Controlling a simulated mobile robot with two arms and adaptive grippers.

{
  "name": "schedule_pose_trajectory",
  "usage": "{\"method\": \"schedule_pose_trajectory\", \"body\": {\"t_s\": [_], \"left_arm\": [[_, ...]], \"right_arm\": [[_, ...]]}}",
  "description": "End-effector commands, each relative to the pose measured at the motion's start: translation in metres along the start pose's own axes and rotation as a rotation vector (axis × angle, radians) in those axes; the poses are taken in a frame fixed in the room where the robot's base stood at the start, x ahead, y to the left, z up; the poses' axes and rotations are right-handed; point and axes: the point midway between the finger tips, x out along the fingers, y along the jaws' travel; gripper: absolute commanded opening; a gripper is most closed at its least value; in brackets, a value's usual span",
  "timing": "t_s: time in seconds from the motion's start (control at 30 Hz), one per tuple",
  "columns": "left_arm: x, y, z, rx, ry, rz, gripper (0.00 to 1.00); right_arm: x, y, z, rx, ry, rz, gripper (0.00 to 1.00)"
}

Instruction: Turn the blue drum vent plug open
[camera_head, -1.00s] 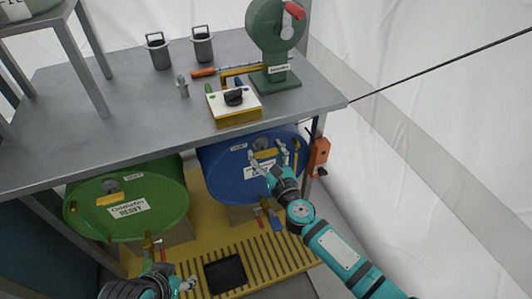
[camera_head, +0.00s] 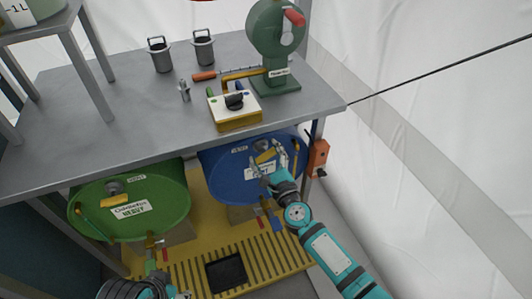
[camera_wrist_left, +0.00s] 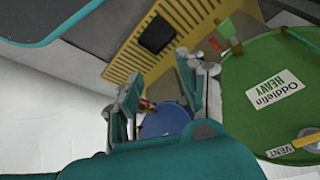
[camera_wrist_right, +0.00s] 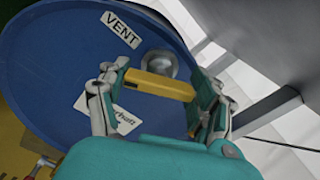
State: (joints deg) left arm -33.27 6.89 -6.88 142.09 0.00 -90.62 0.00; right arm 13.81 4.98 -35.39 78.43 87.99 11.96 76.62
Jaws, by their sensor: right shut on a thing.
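The blue drum (camera_head: 231,180) lies under the table with its round face showing. Its vent plug (camera_wrist_right: 160,62) is a grey round knob with a yellow bar handle (camera_wrist_right: 158,84) beside the VENT label (camera_wrist_right: 121,29). My right gripper (camera_head: 270,160) is at this face. In the right wrist view its fingers (camera_wrist_right: 168,82) are on either end of the yellow bar, shut on it. The fingers hide the bar's ends. My left gripper (camera_wrist_left: 158,88) is low at the left, open and empty, near the green drum (camera_wrist_left: 265,90).
The green drum (camera_head: 165,215) stands left of the blue one. The table (camera_head: 100,130) overhangs both drums. A yellow slatted platform (camera_head: 200,278) with a black square (camera_head: 226,272) lies below. An orange box (camera_head: 318,155) hangs by the table's right leg.

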Motion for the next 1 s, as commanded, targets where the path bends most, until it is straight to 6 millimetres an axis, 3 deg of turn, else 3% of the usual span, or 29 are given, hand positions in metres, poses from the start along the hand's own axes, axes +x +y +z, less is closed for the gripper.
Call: {"method": "schedule_pose_trajectory", "body": {"t_s": [0.33, 1.0], "left_arm": [[-0.009, 0.000, -0.004, 0.000, 0.004, 0.000, 0.40], [0.047, 0.002, 0.000, 0.003, -0.027, 0.005, 0.40]], "right_arm": [[0.000, 0.001, 0.000, -0.331, 0.001, 0.001, 0.33], [0.000, 0.002, 0.000, -0.967, 0.001, 0.003, 0.33]]}}
